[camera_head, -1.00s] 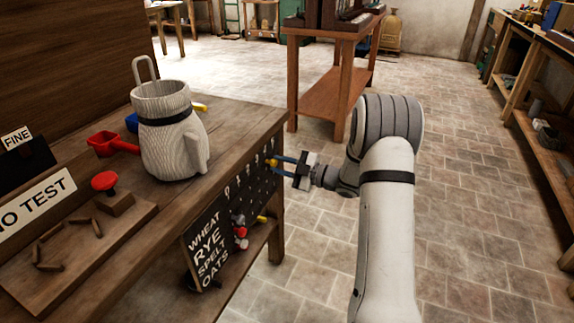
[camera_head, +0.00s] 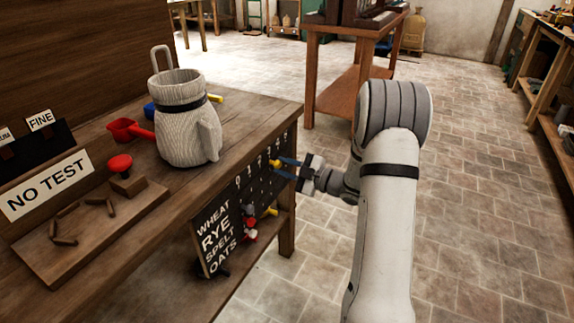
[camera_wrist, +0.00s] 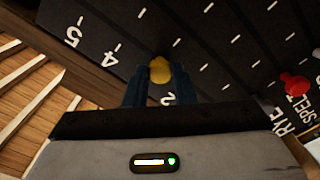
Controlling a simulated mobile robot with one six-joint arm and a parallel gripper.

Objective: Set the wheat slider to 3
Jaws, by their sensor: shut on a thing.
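The slider board (camera_head: 262,190) is on the side of the wooden bench, with a dark label plate (camera_head: 216,240) reading WHEAT, RYE, SPELT, OATS. The yellow wheat knob (camera_wrist: 160,70) is on the row beside the numerals; it also shows in the head view (camera_head: 274,163). My gripper (camera_wrist: 160,88) is shut on this knob, with a blue finger on each side. In the wrist view 5, 4 and 2 are readable; the 3 is hidden behind a finger. The knob sits between the 4 and the 2, seemingly near 3. A red knob (camera_wrist: 293,83) is by the RYE and SPELT labels.
On the bench top stand a pale jug (camera_head: 187,130), a red scoop (camera_head: 128,130), a red button (camera_head: 120,164) and a NO TEST sign (camera_head: 48,186). A wooden shelf table (camera_head: 335,95) stands behind. The tiled floor right of my arm is clear.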

